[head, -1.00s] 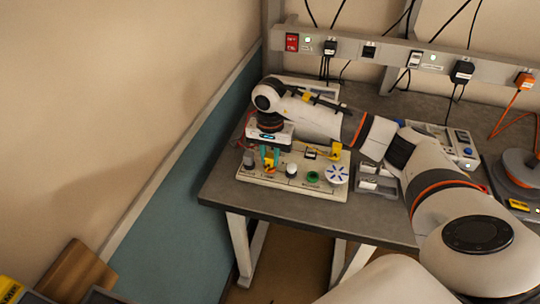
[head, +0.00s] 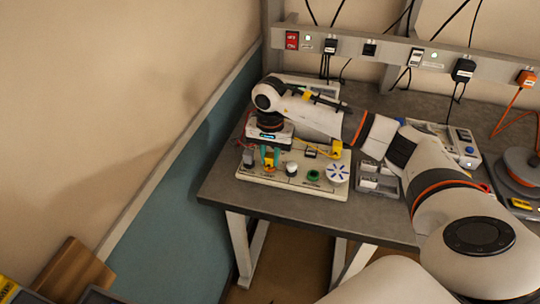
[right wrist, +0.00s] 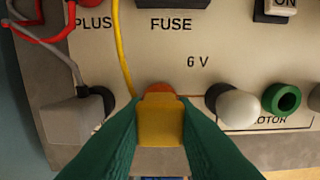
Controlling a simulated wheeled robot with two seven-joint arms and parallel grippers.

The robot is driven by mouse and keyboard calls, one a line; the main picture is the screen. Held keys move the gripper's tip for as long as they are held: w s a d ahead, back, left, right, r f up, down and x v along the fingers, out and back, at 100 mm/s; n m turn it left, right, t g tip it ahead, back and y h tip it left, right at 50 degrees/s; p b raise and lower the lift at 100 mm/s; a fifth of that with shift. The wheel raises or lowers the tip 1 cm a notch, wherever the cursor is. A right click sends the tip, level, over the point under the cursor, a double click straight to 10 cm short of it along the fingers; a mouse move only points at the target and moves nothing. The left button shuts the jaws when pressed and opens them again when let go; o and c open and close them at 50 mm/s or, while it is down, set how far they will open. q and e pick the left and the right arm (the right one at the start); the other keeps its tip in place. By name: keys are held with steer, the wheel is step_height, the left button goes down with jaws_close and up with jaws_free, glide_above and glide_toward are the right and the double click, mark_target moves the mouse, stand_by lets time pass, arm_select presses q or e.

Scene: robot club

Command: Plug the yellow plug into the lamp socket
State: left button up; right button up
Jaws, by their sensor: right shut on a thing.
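My right gripper (right wrist: 155,143) has its green fingers shut on the yellow plug (right wrist: 160,118). In the head view this gripper (head: 269,158) points down over the front left of the pale circuit board (head: 258,181). A yellow lead (right wrist: 122,50) runs up the board beside the plug. An orange ring or socket (right wrist: 160,88) shows just behind the plug, mostly covered by it. I cannot tell whether the plug is in it or above it. My left gripper is not in view.
A grey block (right wrist: 75,118) stands left of the plug; a white dome (right wrist: 238,107) and green socket (right wrist: 282,98) stand right. A yellow block (head: 336,150) sits at the board's right end. A grey tray (head: 378,182) lies right of the board.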

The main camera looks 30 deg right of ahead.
steer(key=shift+f+b, duration=0.3)
steer(key=shift+b, duration=0.3)
stand_by(0.7)
steer(key=o, duration=1)
steer(key=shift+r, duration=0.1)
step_height(320, 180, up, 12)
steer(key=b, duration=0.1)
steer(key=shift+b, duration=0.4)
